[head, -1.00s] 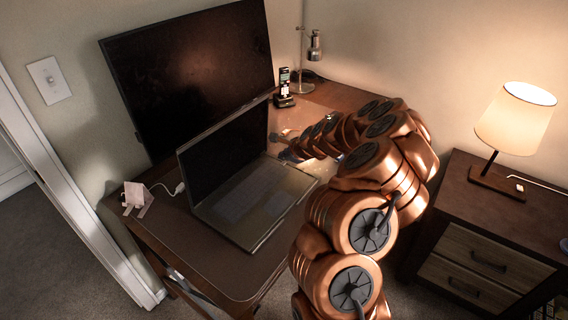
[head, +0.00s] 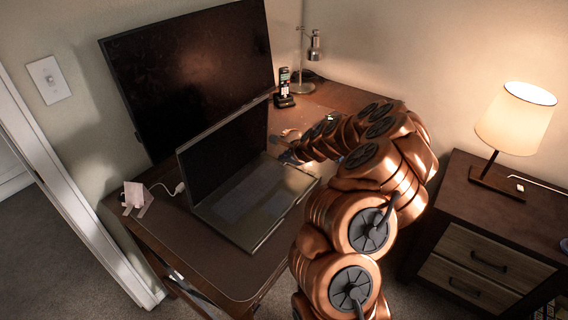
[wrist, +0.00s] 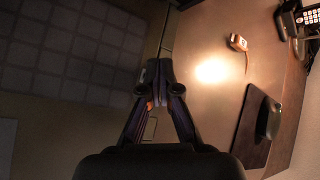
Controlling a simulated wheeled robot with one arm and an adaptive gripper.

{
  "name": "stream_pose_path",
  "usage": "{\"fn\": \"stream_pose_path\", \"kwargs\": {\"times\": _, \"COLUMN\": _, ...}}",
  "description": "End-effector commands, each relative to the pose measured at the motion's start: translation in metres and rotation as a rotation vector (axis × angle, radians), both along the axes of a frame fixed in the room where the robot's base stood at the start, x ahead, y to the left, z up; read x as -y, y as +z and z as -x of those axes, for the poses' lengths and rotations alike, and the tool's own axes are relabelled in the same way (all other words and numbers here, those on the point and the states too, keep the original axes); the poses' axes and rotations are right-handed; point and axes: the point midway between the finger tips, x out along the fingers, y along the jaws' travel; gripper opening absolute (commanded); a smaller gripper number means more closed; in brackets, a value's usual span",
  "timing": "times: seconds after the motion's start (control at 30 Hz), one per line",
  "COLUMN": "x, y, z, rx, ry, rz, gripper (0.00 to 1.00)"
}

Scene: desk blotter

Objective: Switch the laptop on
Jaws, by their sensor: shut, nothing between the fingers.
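The laptop (head: 252,205) stands open on the desk, its screen (head: 228,148) dark. In the head view my gripper (head: 276,150) shows at the right of the laptop, near the hinge end, partly hidden by my arm. I cannot tell whether the fingertips touch the laptop. No power button can be made out clearly.
A large dark monitor (head: 190,75) stands behind the laptop. A phone (head: 284,88) and desk lamp (head: 314,46) stand at the back.

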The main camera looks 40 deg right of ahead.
Motion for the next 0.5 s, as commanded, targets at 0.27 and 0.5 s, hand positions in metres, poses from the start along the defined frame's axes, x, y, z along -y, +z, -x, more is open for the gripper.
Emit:
{"fn": "stream_pose_path", "kwargs": {"times": 0.27, "x": -0.0001, "y": -0.0025, "z": 0.0000, "rx": 0.000, "ry": 0.000, "rz": 0.000, "gripper": 0.00}}
{"fn": "stream_pose_path", "kwargs": {"times": 0.5, "x": -0.0001, "y": -0.0047, "z": 0.0000, "rx": 0.000, "ry": 0.000, "rz": 0.000, "gripper": 0.00}}
